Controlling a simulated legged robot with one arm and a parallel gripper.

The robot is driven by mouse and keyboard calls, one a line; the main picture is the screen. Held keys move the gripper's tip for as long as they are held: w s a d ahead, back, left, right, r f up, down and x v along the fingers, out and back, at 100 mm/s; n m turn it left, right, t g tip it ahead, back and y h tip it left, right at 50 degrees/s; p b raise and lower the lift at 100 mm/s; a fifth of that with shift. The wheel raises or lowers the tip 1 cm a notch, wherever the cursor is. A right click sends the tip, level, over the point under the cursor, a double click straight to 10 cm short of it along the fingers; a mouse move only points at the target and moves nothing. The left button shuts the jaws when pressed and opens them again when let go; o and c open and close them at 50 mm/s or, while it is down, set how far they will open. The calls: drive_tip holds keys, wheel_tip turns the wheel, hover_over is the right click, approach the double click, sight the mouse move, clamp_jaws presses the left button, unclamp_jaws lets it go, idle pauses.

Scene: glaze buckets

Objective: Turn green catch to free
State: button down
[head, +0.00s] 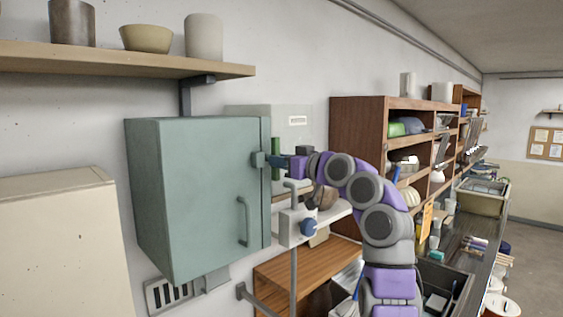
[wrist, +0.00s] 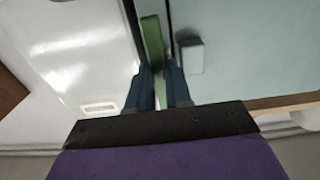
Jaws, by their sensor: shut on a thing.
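The green catch (head: 275,148) is a narrow upright bar at the right edge of the grey-green wall cabinet (head: 190,190). In the wrist view the catch (wrist: 153,45) runs along the cabinet edge and down between my two dark blue fingers. My gripper (head: 266,160) reaches in from the right at the cabinet's edge. In the wrist view my gripper (wrist: 158,75) is shut on the catch, whose held end is partly hidden by the fingers. The cabinet door looks closed, with a vertical handle (head: 243,222) low on its right side.
A pale box with a label (head: 297,121) is behind the cabinet. A wooden shelf (head: 120,62) with pots hangs above. Wooden shelving (head: 357,135) and a cluttered counter are at right.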

drive_tip(key=shift+f, duration=0.15)
drive_tip(key=c, duration=1)
unclamp_jaws()
drive_tip(key=shift+w, duration=0.15)
drive_tip(key=shift+c, duration=0.2)
drive_tip(key=shift+s, duration=0.2)
drive_tip(key=b+v, duration=0.5)
drive_tip(key=v, duration=1.2)
drive_tip(key=shift+d+b, duration=0.3)
drive_tip(key=shift+b, duration=0.1)
